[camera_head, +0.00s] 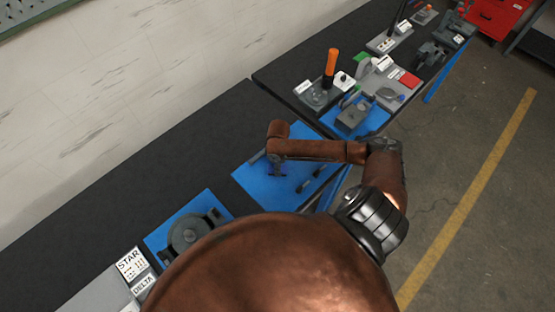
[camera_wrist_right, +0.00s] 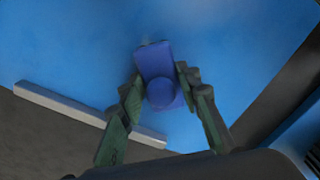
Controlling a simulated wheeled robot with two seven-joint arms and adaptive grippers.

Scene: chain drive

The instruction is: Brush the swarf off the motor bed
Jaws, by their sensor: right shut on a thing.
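My right gripper (camera_wrist_right: 160,82) is shut on a dark blue block with a round knob (camera_wrist_right: 161,92), possibly the brush. The block is over or on a bright blue surface (camera_wrist_right: 235,45); I cannot tell whether it touches. In the head view my right gripper (camera_head: 277,167) is small and dark, over a blue mat (camera_head: 252,180) at the middle of the bench, partly hidden by my own arm. I cannot make out any swarf, and I cannot tell which part is the motor bed. My left gripper is not in view.
A pale grey bar (camera_wrist_right: 75,108) lies along the mat's edge. A dark round pulley-like part (camera_head: 188,232) sits on another blue mat at lower left, near STAR and DELTA cards (camera_head: 131,263). An orange-handled device (camera_head: 331,68) stands farther back. The dark bench top (camera_head: 150,165) is clear along the wall.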

